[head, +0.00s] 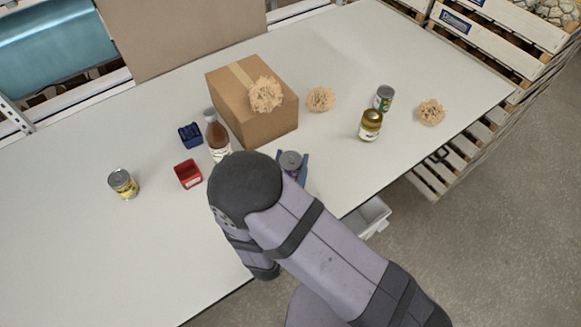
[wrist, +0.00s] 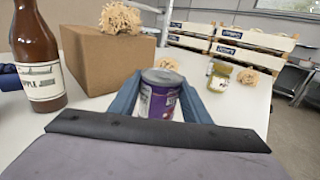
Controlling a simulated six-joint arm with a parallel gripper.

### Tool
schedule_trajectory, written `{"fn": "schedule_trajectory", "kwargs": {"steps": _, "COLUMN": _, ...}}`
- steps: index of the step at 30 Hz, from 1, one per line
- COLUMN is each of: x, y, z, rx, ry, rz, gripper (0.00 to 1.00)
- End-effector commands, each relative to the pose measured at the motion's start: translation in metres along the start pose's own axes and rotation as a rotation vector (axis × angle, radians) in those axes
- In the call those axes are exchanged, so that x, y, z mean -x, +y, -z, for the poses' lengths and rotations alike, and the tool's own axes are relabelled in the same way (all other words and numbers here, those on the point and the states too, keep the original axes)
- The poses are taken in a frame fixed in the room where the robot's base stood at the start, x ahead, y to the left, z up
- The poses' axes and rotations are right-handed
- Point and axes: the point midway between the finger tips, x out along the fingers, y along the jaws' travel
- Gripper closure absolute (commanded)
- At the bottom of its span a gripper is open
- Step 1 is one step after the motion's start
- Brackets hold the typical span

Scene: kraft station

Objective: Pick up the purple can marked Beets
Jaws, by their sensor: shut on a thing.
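The purple can (wrist: 160,98) stands upright between the two blue fingers of my gripper (wrist: 161,100) in the wrist view. The fingers are shut on its sides. Its label text is too small to read. In the head view the can (head: 291,161) shows mostly by its grey lid, with my gripper (head: 292,170) around it and my arm hiding part of it. I cannot tell whether the can touches the table.
A cardboard box (head: 258,118) and a brown bottle (head: 217,139) stand close by. A jar (head: 370,125) and green can (head: 383,98) stand right. The table's left front is clear.

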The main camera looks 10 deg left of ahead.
Motion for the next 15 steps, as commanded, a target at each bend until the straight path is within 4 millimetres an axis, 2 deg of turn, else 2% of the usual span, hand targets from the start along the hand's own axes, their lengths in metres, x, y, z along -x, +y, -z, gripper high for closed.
{"fn": "schedule_trajectory", "kwargs": {"steps": 6, "x": 0.0, "y": 0.001, "z": -0.031, "rx": -0.006, "ry": -0.003, "rz": 0.0, "gripper": 0.83}}
{"fn": "schedule_trajectory", "kwargs": {"steps": 15, "x": 0.0, "y": 0.0, "z": -0.062, "rx": -0.003, "ry": -0.002, "rz": 0.0, "gripper": 0.83}}
